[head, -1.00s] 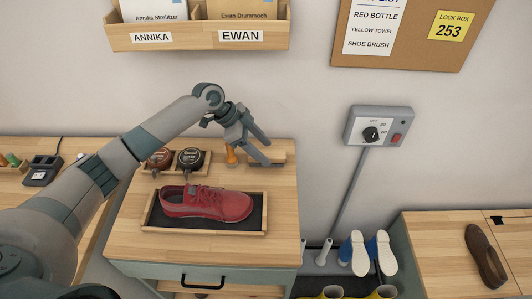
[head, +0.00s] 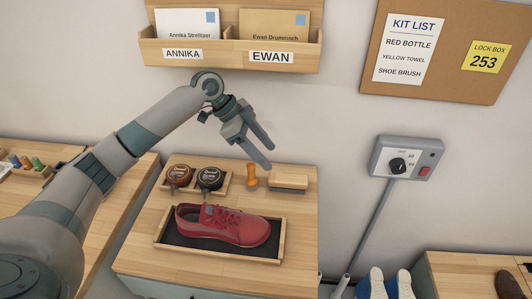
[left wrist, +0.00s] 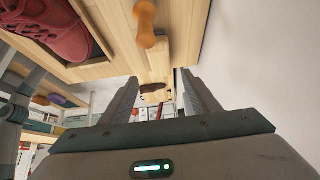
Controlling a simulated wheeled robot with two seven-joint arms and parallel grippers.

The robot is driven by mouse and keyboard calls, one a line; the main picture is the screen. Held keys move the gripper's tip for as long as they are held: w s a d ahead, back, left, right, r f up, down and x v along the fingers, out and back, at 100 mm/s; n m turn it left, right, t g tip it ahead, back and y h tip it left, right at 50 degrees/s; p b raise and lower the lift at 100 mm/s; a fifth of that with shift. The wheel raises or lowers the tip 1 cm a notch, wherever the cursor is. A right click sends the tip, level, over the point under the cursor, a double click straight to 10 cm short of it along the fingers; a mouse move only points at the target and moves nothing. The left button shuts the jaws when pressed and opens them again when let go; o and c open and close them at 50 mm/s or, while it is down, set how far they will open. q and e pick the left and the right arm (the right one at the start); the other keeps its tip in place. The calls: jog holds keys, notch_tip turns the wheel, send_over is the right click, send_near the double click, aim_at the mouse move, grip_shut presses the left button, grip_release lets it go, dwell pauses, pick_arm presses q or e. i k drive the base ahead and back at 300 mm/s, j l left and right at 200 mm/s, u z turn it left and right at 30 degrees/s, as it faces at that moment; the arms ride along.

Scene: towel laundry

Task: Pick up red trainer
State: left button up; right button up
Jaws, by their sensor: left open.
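The red trainer (head: 222,226) lies on its sole in a shallow wooden tray with a dark lining (head: 179,240), toe to the right, on a wooden-topped cabinet. It also shows in the left wrist view (left wrist: 52,25), at the top left and partly cut off. My left gripper (head: 262,156) is open and empty, above and behind the trainer, over the back of the cabinet near the wall. Its two fingers show apart in the left wrist view (left wrist: 160,95). My right gripper is in neither view.
Behind the trainer stand two round tins (head: 209,179) in a small tray, an orange-handled tool (head: 252,177) and a brush (head: 288,183). The letter shelf (head: 230,58) and a switch box (head: 406,158) are on the wall. Blue shoes (head: 386,284) are at the lower right.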

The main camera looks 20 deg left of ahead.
aim_at(204, 221)
jog(key=u, duration=1.15)
